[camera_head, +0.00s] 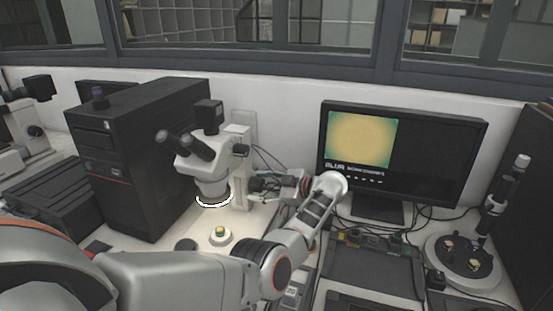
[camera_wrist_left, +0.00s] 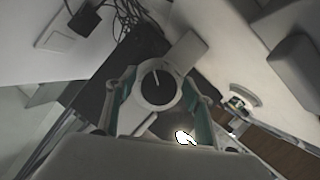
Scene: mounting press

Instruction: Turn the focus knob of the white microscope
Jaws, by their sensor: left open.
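The white microscope (camera_head: 213,170) stands on the bench left of centre in the head view, with black eyepieces and a lit ring under its head. My left gripper (camera_head: 258,184) is at the right side of its column. In the left wrist view the focus knob (camera_wrist_left: 158,86) is a round black dial with a pale line, set in a white collar. My left gripper (camera_wrist_left: 160,108) is open there, one finger on each side of the knob. I cannot tell whether the fingers touch it. The knob is not distinct in the head view. My right gripper is not in view.
A black computer tower (camera_head: 135,165) stands close on the left. A monitor (camera_head: 440,150) stands on the right, with cables, a black tray (camera_head: 375,262) and a round stand (camera_head: 460,262) nearby.

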